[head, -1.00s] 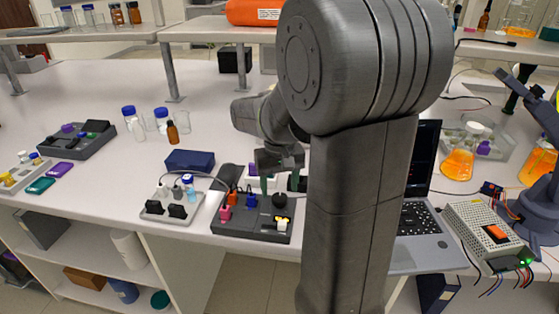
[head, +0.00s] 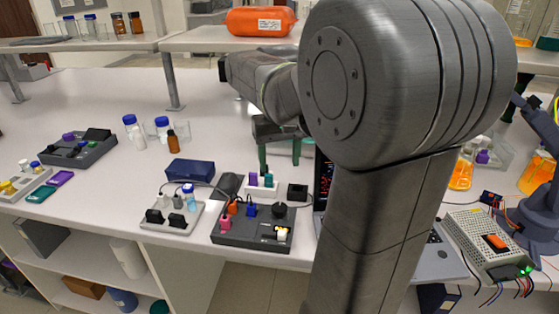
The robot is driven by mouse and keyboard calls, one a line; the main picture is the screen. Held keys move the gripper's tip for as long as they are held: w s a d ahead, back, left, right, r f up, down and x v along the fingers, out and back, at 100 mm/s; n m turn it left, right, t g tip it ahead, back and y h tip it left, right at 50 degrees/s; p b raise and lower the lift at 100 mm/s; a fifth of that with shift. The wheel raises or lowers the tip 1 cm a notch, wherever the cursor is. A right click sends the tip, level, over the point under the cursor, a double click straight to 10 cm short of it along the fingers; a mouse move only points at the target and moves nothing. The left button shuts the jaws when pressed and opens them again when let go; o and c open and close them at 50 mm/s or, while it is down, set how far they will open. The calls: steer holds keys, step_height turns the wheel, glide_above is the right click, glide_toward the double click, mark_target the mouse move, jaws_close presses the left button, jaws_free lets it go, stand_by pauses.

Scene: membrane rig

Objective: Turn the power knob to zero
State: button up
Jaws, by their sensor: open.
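A dark control box (head: 230,238) sits near the front edge of the bench in the head view. A round black knob (head: 279,210) stands on its right half; I cannot make out its pointer or scale. Pink, orange and blue plugs or controls sit left of the knob, and a lit yellow-white switch (head: 283,234) is in front of it. My gripper (head: 280,161) is open with green fingers pointing down. It is empty, above and behind the box, apart from the knob. My arm hides part of the bench to the right.
A grey block with black knobs and vials (head: 172,216) stands just left of the box. A navy case (head: 190,170), a purple-topped rack (head: 262,187) and a small black block (head: 297,192) lie behind. A laptop (head: 438,262) and power supply (head: 488,240) are right.

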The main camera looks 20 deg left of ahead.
mark_target(279, 207)
steer(key=p, duration=0.4)
steer(key=shift+r, duration=0.35)
steer(key=shift+f+p, duration=0.1)
steer(key=shift+p, duration=0.25)
step_height(279, 207, down, 14)
steer(key=shift+f, duration=0.2)
steer(key=c, duration=1)
